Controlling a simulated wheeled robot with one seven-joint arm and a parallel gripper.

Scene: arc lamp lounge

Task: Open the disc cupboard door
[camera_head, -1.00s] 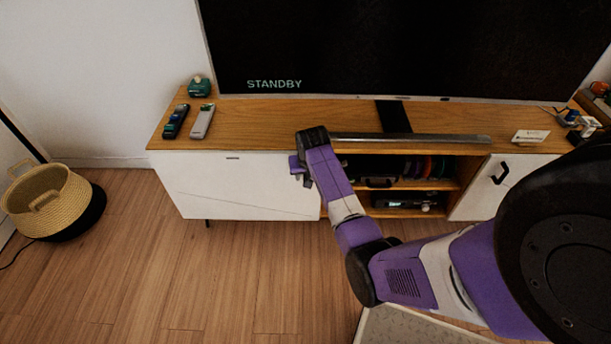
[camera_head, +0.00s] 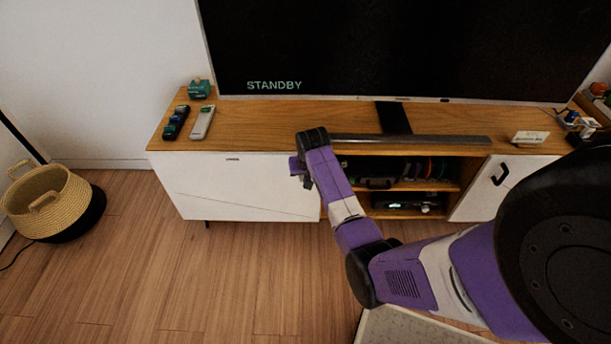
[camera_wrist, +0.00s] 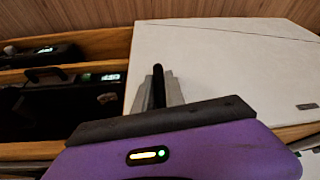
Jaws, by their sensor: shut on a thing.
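The white cupboard door (camera_head: 245,185) forms the left part of the low wooden media cabinet and looks closed. A small dark label shows near its top edge; I cannot read it. My gripper (camera_head: 299,172) is at the door's right side, in front of its face. In the wrist view, my gripper (camera_wrist: 158,94) is shut on a black handle (camera_wrist: 158,75) beside the edge of the white door (camera_wrist: 225,65). Most of the handle is hidden between the grey fingers. In the head view, my wrist hides the handle.
Open shelves (camera_head: 420,187) with dark devices lie right of the door. Another white door (camera_head: 484,190) with a black handle is at the right. Remotes (camera_head: 202,122) lie on the cabinet top beneath a large screen. A wicker basket (camera_head: 45,200) stands far left; the floor before the door is clear.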

